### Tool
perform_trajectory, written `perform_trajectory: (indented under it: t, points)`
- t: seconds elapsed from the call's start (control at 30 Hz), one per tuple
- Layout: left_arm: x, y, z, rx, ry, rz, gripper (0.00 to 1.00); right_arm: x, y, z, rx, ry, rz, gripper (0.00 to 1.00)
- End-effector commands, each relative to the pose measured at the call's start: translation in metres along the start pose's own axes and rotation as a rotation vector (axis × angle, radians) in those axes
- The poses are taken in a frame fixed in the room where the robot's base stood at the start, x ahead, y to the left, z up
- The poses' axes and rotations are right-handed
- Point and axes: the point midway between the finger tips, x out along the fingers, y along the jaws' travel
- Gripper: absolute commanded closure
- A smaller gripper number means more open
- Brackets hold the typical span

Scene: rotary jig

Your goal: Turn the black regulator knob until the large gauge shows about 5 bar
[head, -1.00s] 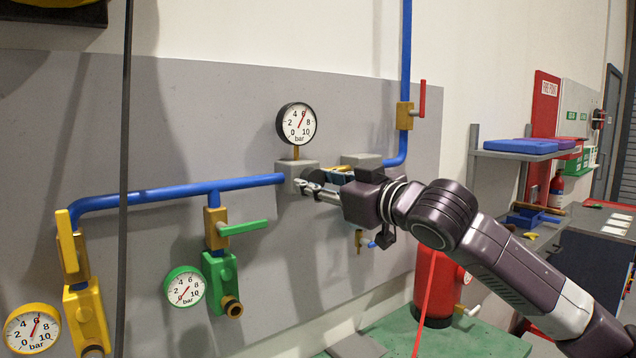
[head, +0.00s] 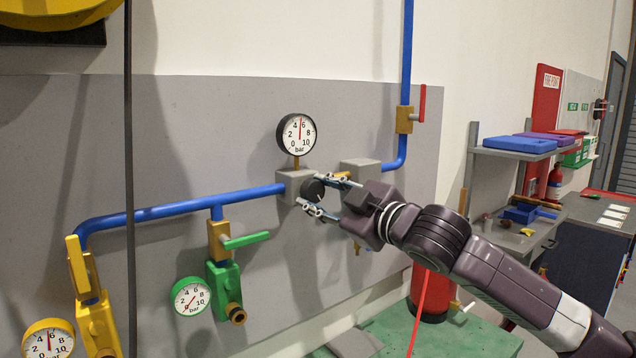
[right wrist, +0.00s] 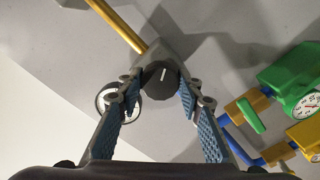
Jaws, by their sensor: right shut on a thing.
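The large gauge (head: 296,134) is white with a black rim and stands on the grey regulator block (head: 291,184). Its red needle points almost straight up, between 4 and 6, at about 5 bar. The black regulator knob (head: 313,190) is on the front of the block. It also shows in the right wrist view (right wrist: 160,84), with a white mark near the top. My right gripper (head: 323,193) is shut on the knob, one finger on each side. In the right wrist view a finger partly hides the gauge. My left gripper is out of view.
A blue pipe (head: 150,212) runs left to a green valve (head: 222,275) and a yellow valve (head: 98,320), each with a small gauge. A red-handled valve (head: 405,118) is on the upright pipe. A black cable (head: 130,150) hangs in front at left.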

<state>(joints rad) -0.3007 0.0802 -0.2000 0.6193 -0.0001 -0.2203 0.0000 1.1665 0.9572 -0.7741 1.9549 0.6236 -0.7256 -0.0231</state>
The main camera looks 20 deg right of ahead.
Motion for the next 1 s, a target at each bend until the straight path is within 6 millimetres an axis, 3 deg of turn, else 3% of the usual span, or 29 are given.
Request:
perform_trajectory:
  t: [0.2, 0.77, 0.8, 0.93, 1.0]
  points:
    - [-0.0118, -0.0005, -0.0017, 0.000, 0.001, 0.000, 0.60, -0.0002, 0.0005, -0.0010, -0.088, 0.000, -0.001, 0.91]
    - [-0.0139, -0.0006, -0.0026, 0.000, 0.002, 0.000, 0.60, -0.0001, -0.0009, 0.0002, -0.124, 0.001, -0.001, 0.91]
    - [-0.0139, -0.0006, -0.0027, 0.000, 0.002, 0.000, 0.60, -0.0001, -0.0009, 0.0002, -0.124, 0.001, -0.001, 0.65]
    - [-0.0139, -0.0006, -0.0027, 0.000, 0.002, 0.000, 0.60, -0.0001, -0.0008, 0.0001, -0.124, 0.001, -0.001, 0.51]
    - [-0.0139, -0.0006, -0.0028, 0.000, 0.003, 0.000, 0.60, -0.0001, -0.0006, 0.0001, -0.124, 0.001, -0.001, 0.49]
